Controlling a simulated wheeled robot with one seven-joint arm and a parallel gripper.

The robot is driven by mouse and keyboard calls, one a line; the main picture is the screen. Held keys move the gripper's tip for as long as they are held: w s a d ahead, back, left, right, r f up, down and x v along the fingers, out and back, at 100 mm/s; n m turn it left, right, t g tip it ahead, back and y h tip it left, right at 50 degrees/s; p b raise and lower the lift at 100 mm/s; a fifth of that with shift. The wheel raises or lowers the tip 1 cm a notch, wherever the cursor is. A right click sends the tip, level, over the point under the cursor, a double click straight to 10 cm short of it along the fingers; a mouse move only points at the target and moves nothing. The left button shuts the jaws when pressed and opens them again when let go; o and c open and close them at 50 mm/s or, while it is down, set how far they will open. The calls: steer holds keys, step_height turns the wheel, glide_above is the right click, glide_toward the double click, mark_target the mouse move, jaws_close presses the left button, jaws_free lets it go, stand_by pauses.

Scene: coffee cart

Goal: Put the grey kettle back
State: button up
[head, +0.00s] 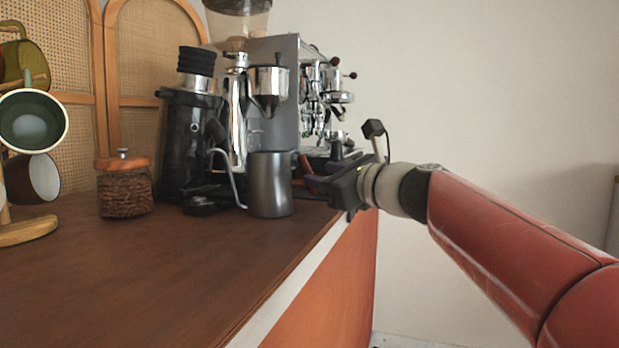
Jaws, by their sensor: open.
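The grey kettle (270,186) stands upright on the brown counter, with its thin curved spout pointing left. It is near the counter's right edge, in front of the coffee machine. My gripper (318,184) is just to the right of the kettle, at its handle side, reaching in from the right. It is open. Its fingers overlap the area of the handle, and I cannot tell whether the handle lies between them or whether they touch it.
A black grinder (190,140) and a chrome coffee machine (325,100) stand behind the kettle. A jar of coffee beans (125,190) and a wooden mug stand (25,230) are to the left. The front of the counter (150,285) is clear.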

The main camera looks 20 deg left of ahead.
steer(key=v, duration=0.5)
steer(key=s+d+f+n+g+h, duration=0.1)
steer(key=s+d+f+n+h, duration=0.3)
steer(key=s+d+f+n, duration=0.3)
steer(key=s+d+f+n+g+h, duration=0.2)
steer(key=s+d+f+n+h, duration=0.3)
steer(key=f, duration=1.2)
steer(key=s+d+f+n+g+h, duration=0.2)
steer(key=s+d+f+n+h, duration=0.3)
steer(key=s+d+f+n, duration=0.4)
steer(key=s+d+f, duration=0.3)
steer(key=s+d, duration=0.1)
steer(key=shift+s+a, duration=0.1)
step_height(320, 180, up, 7)
steer(key=p, duration=0.6)
steer(key=shift+f, duration=0.1)
